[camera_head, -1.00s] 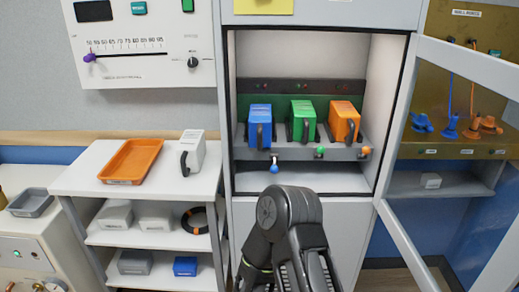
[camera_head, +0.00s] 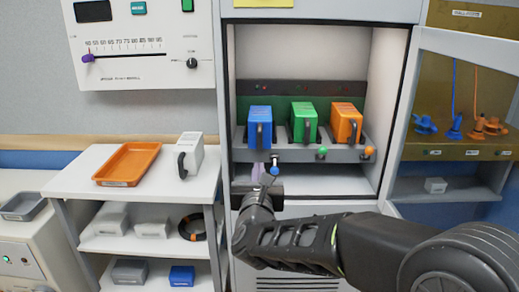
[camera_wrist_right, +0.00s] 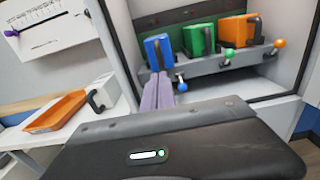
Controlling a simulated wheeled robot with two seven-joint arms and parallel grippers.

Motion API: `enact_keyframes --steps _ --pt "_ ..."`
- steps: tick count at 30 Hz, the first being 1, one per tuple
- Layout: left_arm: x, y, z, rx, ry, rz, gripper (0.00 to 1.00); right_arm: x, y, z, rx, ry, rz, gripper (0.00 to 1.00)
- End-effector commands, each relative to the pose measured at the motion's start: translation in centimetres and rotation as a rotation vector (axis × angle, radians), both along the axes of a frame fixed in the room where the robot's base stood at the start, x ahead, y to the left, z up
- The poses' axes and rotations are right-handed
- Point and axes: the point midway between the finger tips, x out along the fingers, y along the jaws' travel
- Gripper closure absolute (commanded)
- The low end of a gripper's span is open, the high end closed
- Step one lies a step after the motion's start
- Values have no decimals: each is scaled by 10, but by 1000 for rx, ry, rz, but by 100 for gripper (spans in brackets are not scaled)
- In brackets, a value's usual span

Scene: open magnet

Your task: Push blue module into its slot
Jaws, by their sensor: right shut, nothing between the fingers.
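The blue module (camera_head: 260,127) sits leftmost in the rack inside the open cabinet and has a dark handle on its front. It also shows in the wrist view (camera_wrist_right: 158,50). A blue-knobbed lever (camera_head: 275,170) sticks out of the rack's front rail below it. My right gripper (camera_head: 258,170) is at the cabinet opening, below the blue module and just left of the blue knob. Its purple fingers (camera_wrist_right: 157,88) are shut and empty, pointing toward the module. I cannot tell whether they touch anything. My left gripper is not in view.
A green module (camera_head: 303,122) and an orange module (camera_head: 346,122) stand to the right in the rack, with green (camera_head: 322,153) and orange (camera_head: 369,152) knobs below. The glass door (camera_head: 455,110) stands open at right. A shelf unit with an orange tray (camera_head: 128,164) and white module (camera_head: 190,152) is left.

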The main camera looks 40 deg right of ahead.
Motion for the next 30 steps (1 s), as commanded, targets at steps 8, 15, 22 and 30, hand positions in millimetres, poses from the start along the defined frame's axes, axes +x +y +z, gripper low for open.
enact_keyframes --steps 8,15,22,30 --pt "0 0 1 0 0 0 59 2 -1 -1 -1 4 3 100" --pt "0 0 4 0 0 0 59 19 -14 -1 2 6 2 100" --pt "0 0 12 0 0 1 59 53 -39 -1 3 6 2 100" --pt "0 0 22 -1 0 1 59 94 -70 0 2 5 3 100"
